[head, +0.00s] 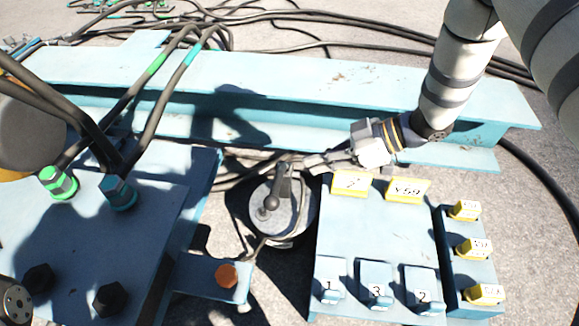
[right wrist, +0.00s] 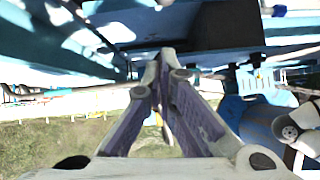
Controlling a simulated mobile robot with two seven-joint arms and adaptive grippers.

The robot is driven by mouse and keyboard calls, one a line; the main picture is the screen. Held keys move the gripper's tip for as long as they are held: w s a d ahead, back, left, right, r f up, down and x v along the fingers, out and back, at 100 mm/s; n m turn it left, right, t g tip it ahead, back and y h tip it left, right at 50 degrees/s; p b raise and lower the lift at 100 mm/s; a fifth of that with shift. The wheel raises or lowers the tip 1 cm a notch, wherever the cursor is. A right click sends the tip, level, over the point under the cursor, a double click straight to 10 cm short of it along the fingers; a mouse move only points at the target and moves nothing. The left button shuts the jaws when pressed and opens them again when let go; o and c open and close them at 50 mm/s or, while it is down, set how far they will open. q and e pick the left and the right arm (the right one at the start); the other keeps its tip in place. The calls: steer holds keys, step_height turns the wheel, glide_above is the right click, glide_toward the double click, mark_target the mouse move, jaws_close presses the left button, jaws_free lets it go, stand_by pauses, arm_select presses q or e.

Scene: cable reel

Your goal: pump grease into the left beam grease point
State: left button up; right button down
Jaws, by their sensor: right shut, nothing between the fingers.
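The grease pump (head: 262,222) is a round grey pot on the ground between the blue plates. Its dark lever (head: 283,183) stands up from the lid, and a thin hose (head: 302,205) curves down its right side. An orange cap (head: 227,276) sits on a blue beam bracket (head: 200,276) left of the pump; I cannot tell whether it is the left beam grease point. My right gripper (head: 304,164) is shut and empty, its tips beside the lever's upper end; I cannot tell whether they touch. The shut fingers fill the middle of the right wrist view (right wrist: 166,62).
A long blue beam (head: 280,85) runs behind the pump. A blue block panel (head: 375,230) with numbered blocks and yellow tags stands right. A blue plate (head: 90,230) with bolts and green-banded hoses stands left. Black cables lie behind on the ground.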

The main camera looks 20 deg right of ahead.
steer(key=shift+s+d+r, duration=0.1)
steer(key=shift+s+d, duration=0.05)
steer(key=shift+s, duration=0.05)
steer(key=b, duration=0.4)
glide_above(278, 187)
steer(key=s+a, duration=0.1)
steer(key=s, duration=0.3)
steer(key=shift+w+a+f, duration=0.1)
steer(key=shift+f, duration=2.35)
steer(key=shift+w+a+f, duration=0.1)
steer(key=shift+f, duration=2.3)
